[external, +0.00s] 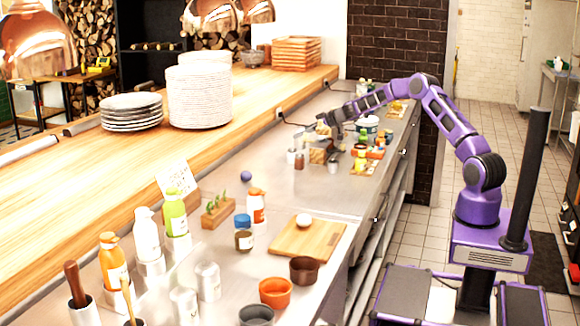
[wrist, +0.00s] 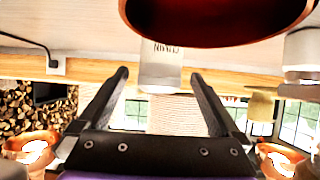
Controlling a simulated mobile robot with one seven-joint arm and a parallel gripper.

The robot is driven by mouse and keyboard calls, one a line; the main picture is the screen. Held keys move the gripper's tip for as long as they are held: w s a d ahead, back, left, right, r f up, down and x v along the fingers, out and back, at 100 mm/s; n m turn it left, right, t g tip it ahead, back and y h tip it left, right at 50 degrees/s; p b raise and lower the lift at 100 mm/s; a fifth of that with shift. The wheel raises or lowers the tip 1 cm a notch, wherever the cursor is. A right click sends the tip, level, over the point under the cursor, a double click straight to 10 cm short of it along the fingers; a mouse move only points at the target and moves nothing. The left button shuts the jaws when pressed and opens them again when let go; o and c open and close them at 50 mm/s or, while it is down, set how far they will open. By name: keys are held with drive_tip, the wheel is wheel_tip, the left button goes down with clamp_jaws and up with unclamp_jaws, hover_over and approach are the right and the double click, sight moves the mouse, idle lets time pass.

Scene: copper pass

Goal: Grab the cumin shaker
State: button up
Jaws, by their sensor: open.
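The cumin shaker (wrist: 160,64) is a pale grey-silver container with an upside-down CUMIN label in the wrist view. It shows between the two fingers of my gripper (wrist: 159,73), which are apart with nothing gripped. How far the shaker stands beyond the fingertips is hard to tell. A large copper-rimmed round thing with a dark red inside (wrist: 215,18) covers part of the label end. In the external view my gripper (external: 322,128) is over the far part of the steel counter. Small containers are near it, but their labels are too small to read there.
Another pale container (wrist: 301,52) is at the right of the wrist view. In the external view, bottles and food (external: 368,152) crowd the counter right of my gripper. A wooden ledge with plate stacks (external: 199,95) runs along the left. The counter between is partly clear.

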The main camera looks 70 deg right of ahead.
drive_tip(key=shift+w+f, duration=0.1)
drive_tip(key=c, duration=1.5)
